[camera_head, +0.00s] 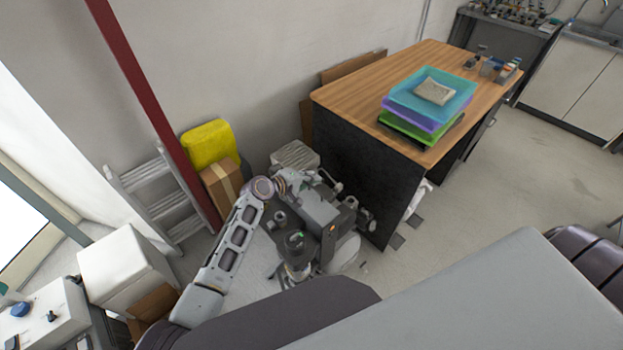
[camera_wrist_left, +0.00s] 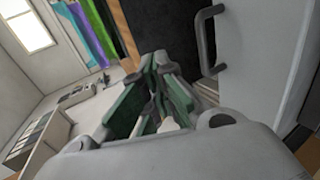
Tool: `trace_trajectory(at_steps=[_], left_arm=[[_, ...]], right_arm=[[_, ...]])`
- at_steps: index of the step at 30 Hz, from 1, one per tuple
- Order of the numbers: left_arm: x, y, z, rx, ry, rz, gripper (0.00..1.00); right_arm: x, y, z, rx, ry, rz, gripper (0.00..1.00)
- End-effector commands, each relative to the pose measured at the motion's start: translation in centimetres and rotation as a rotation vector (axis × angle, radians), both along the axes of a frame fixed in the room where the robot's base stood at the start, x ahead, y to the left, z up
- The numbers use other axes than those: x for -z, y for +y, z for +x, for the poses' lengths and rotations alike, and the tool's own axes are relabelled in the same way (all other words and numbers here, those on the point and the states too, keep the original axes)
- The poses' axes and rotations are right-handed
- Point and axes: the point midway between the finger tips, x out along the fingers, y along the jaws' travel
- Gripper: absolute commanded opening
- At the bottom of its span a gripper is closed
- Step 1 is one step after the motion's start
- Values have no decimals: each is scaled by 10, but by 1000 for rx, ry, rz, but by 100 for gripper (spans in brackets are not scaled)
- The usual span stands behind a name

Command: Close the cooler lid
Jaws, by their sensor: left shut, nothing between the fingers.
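A pale grey, ribbed-topped box (camera_head: 295,156), probably the cooler, stands on the floor beside the desk's dark side. My left arm (camera_head: 235,245) reaches over the floor toward it, bent at the elbow. The left hand blends with dark and silver equipment, so its contact with the box is unclear. In the left wrist view, my left gripper (camera_wrist_left: 157,88) has its dark green fingers together and empty. A pale panel (camera_wrist_left: 255,65) with a grey handle (camera_wrist_left: 208,42) is close to its right. I cannot tell the lid's angle. My right gripper is not in view.
A wooden-topped desk (camera_head: 345,95) with stacked trays (camera_head: 430,97) limits room on the right. A ladder (camera_head: 155,195), red post (camera_head: 150,95), yellow case (camera_head: 209,144) and cardboard box (camera_head: 221,184) stand left. Open floor (camera_head: 480,175) lies right of the desk.

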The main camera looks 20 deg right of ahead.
Motion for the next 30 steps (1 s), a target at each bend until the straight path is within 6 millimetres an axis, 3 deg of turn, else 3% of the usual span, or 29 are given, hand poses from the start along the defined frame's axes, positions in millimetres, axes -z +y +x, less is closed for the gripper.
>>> trace_trajectory(at_steps=[3, 24, 30], left_arm=[[-10, 0, 1, -1, -1, -1, 0], [-87, 16, -4, 0, -1, 0, 0], [-100, 19, -5, -1, 0, 1, 0]], right_arm=[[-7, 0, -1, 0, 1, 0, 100], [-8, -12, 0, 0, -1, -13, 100], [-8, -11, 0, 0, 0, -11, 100]])
